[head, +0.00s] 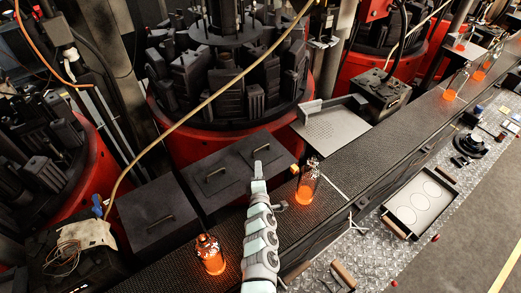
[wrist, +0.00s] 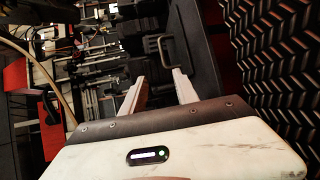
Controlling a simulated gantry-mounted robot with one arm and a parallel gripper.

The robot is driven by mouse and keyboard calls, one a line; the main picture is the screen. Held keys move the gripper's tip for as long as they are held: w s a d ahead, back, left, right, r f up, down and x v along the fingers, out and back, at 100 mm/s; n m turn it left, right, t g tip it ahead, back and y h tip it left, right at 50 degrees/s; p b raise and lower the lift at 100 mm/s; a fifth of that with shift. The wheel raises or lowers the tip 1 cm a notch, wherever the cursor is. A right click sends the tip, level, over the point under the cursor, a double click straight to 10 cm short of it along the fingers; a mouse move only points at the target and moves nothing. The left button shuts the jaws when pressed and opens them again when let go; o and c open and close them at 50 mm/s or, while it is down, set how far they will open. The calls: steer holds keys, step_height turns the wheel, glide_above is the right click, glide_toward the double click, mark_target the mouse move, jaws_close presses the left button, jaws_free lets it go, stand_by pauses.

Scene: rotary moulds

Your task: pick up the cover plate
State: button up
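Dark flat cover plates with metal bar handles lie beside the conveyor in the head view. One cover plate (head: 205,190) has its handle in plain sight, another (head: 148,232) lies to its lower left, and a third handle shows just behind my gripper (head: 258,170). I cannot tell which plate the task means. In the wrist view my gripper (wrist: 158,90) is open, its two pale fingers apart with nothing between them. A handle (wrist: 157,46) on a dark plate (wrist: 198,50) lies beyond the fingertips, apart from them.
Glowing orange bottles stand on the dark conveyor (head: 345,165), one (head: 307,183) just right of my gripper and one (head: 210,254) at lower left. A red rotary mould machine (head: 180,142) stands behind the plates. A yellowish hose (head: 205,103) crosses in front of it.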

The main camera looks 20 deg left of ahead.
mark_target(260, 158)
steer(key=b+x, duration=0.1)
steer(key=x, duration=0.1)
steer(key=b+x, duration=0.1)
steer(key=x, duration=0.1)
steer(key=b+x, duration=0.1)
steer(key=x, duration=0.1)
steer(key=shift+f, duration=0.4)
steer(key=shift+w+a, duration=0.15)
steer(key=shift+w, duration=0.4)
steer(key=shift+w+f+b, duration=0.15)
steer(key=shift+w+b, duration=0.05)
steer(key=shift+b, duration=0.25)
steer(key=shift+b+x, duration=0.95)
steer(key=shift+x, duration=0.3)
steer(key=shift+w+f+b, duration=0.3)
steer(key=shift+w+b, duration=0.05)
steer(key=shift+b, duration=0.15)
steer(key=shift+w+a+b, duration=0.2)
steer(key=shift+w+b, duration=0.5)
steer(key=shift+b, duration=0.3)
steer(key=shift+w+r, duration=0.1)
steer(key=shift+r, duration=0.05)
steer(key=shift+c, duration=0.2)
